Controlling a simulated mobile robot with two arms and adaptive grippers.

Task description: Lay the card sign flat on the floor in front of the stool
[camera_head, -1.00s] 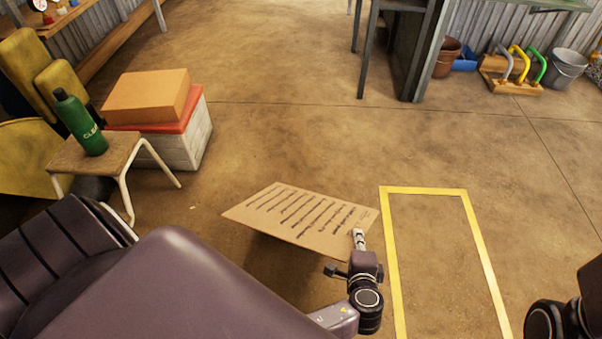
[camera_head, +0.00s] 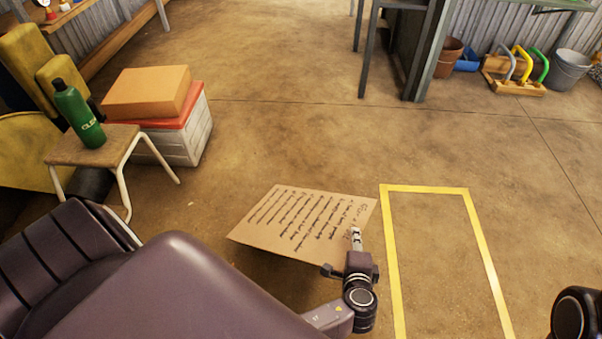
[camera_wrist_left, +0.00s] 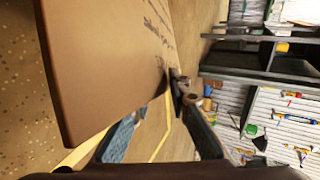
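The card sign (camera_head: 300,222) is a brown cardboard sheet with lines of dark handwriting. My left gripper (camera_head: 356,238) is shut on its right edge. The card slants out to the left from the fingers and appears to be above the floor.
A white crate with a red lid (camera_head: 190,135) carries a cardboard box (camera_head: 147,92) beside the stool. A yellow taped outline (camera_head: 425,189) marks the floor at the right. Open concrete floor (camera_head: 280,135) lies in the middle.

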